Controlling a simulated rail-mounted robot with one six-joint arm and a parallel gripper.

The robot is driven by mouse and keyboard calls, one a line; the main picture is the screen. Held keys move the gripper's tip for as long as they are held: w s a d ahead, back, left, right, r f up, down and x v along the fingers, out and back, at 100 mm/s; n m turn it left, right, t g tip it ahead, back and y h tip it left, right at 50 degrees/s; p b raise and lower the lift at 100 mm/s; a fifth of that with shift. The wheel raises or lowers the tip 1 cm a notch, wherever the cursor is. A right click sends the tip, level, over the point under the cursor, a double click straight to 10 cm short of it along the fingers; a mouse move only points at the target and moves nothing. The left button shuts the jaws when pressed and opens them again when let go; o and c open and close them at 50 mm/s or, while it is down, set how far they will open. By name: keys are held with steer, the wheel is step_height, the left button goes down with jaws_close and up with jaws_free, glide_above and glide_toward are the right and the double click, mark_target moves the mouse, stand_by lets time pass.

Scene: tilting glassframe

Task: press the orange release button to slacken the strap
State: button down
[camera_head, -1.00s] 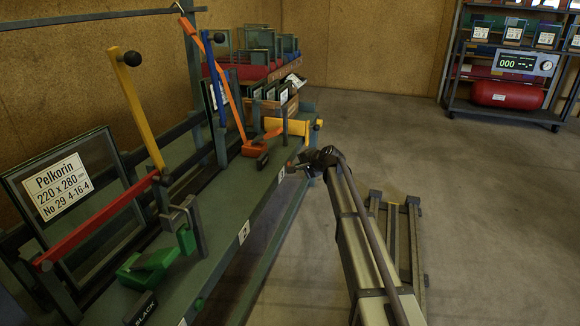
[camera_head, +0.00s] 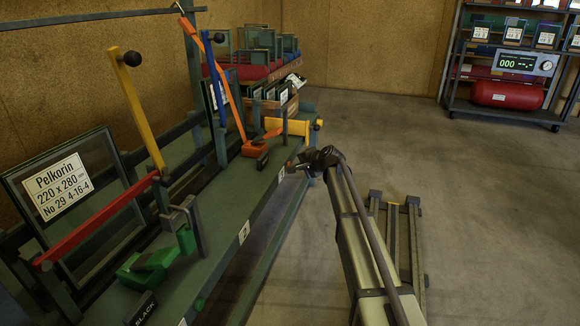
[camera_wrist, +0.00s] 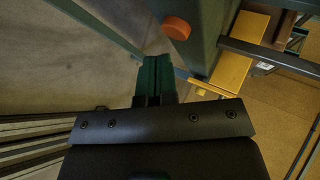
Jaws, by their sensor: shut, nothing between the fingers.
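The orange release button (camera_wrist: 176,27) is a round knob on the side of a dark green frame post in the wrist view. My gripper (camera_wrist: 155,62) is shut and empty, its green fingers pointing toward the frame. The fingertips appear below and left of the button, apart from it in the picture; the depth gap is hard to judge. In the head view my gripper (camera_head: 299,165) is at the bench's right edge, where I cannot clearly pick out the button.
The green bench (camera_head: 215,240) carries a labelled glass pane (camera_head: 65,190), a yellow lever (camera_head: 138,110), a red bar (camera_head: 95,220) and a green clamp (camera_head: 148,262). A yellow part (camera_wrist: 232,70) is close right of my fingers. A low frame (camera_head: 400,240) stands on open floor.

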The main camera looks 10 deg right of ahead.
steer(key=shift+a, duration=0.1)
stand_by(0.7)
steer(key=shift+w+a, duration=0.2)
steer(key=shift+a, duration=0.1)
steer(key=shift+w+a, duration=0.15)
steer(key=shift+a, duration=0.25)
stand_by(0.6)
stand_by(0.3)
steer(key=shift+s+d, duration=0.35)
steer(key=shift+d, duration=0.45)
steer(key=shift+d, duration=0.1)
steer(key=d, duration=0.1)
steer(key=s+d, duration=0.1)
steer(key=d, duration=0.1)
steer(key=s+d, duration=0.1)
steer(key=shift+d, duration=0.2)
